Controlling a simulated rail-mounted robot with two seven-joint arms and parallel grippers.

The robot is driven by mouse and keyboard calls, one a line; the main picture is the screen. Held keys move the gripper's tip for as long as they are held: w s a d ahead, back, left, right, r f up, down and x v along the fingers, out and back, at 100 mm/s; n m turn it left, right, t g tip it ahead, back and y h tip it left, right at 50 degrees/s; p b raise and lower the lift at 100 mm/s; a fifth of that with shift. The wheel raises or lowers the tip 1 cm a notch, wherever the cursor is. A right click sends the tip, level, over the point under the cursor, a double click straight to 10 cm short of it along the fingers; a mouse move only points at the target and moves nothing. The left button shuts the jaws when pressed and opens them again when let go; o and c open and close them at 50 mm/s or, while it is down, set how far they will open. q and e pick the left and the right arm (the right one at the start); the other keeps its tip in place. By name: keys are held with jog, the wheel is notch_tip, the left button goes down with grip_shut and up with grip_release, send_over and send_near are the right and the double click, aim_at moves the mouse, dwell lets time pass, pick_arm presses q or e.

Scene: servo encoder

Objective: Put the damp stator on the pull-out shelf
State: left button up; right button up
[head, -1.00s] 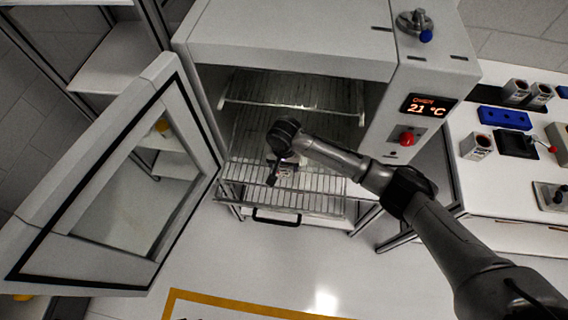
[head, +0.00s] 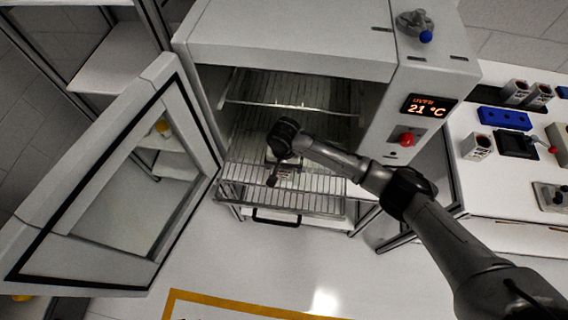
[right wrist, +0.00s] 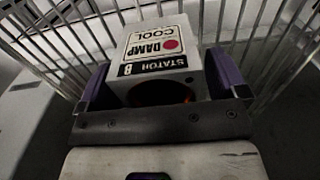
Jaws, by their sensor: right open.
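The damp stator (head: 286,171) is a pale block on the wire pull-out shelf (head: 322,204) at the front of the oven. In the right wrist view the stator (right wrist: 158,58) shows a label reading "STATOR B", "DAMP" and "COOL" with a red dot. My right gripper (right wrist: 165,88) is open, with its purple-lined fingers on either side of the stator. In the head view my right gripper (head: 279,172) is small and partly hides the stator. Whether the fingers touch its sides I cannot tell. My left gripper is not in view.
The oven door (head: 110,190) stands open at the left. An inner wire rack (head: 290,92) lies above the pull-out shelf. The oven display (head: 428,105) reads 21 °C. A white bench (head: 505,180) at the right holds grey blocks and a blue tray (head: 504,118).

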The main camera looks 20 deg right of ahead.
notch_tip(320, 180, up, 12)
jog(key=p, duration=0.2)
dwell(0.4)
jog(key=s+a+f+n+y, duration=0.1)
jog(key=s+f+n, duration=0.1)
jog(key=s, duration=0.3)
jog(key=s+a+f+n+t, duration=0.1)
jog(key=s+a+f+n, duration=0.1)
jog(key=s+f, duration=0.2)
jog(key=s+a+f+n+y, duration=0.1)
jog(key=s+f, duration=0.2)
jog(key=s, duration=0.4)
jog(key=shift+s+a+f+n+t+y, duration=0.25)
jog(key=shift+s+n+t+y, duration=0.05)
jog(key=shift+s+n+t, duration=0.1)
jog(key=s+d+n+t+h, duration=0.1)
jog(key=s+d, duration=0.4)
jog(key=s, duration=0.3)
jog(key=s+d+n+h, duration=0.1)
jog(key=s+d, duration=0.4)
jog(key=s, duration=0.3)
jog(key=shift+s+r+t, duration=0.3)
jog(key=shift+r+t, duration=0.1)
